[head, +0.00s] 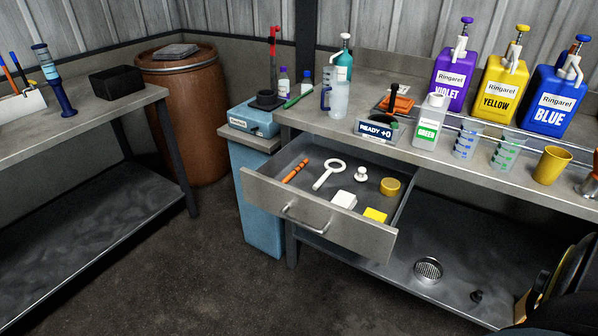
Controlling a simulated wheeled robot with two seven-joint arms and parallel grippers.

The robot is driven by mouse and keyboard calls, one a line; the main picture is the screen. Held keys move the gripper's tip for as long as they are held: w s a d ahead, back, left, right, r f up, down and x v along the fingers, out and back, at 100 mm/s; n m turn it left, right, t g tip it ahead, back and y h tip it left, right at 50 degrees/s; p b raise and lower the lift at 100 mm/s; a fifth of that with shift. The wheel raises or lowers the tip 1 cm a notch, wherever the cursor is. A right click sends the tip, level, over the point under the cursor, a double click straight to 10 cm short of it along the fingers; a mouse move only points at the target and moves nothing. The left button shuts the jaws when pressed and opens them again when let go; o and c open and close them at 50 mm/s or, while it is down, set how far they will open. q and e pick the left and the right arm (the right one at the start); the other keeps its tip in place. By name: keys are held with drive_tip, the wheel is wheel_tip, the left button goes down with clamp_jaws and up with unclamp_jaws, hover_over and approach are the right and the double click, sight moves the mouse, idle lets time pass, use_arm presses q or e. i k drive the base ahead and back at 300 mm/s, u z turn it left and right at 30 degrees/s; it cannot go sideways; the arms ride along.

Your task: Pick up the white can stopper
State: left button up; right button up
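A small white stopper with a round knob top (361,174) sits in the open drawer (318,224), towards the back middle. I take it to be the white can stopper. It stands apart from the white ring-ended tool (328,174) on its left and the round yellow lid (390,187) on its right. Nothing covers it. Neither of my grippers can be made out in the head view.
The drawer also holds an orange rod (296,171), a white block (344,200) and a yellow block (375,215). The bench above carries a green-labelled bottle (430,122), cups and pump jugs. Dark curved shapes (570,275) fill the lower right corner. The floor before the drawer is clear.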

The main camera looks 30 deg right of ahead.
sight(360, 177)
drive_tip(key=u, duration=0.25)
drive_tip(key=i, duration=3)
drive_tip(key=z, duration=3.2)
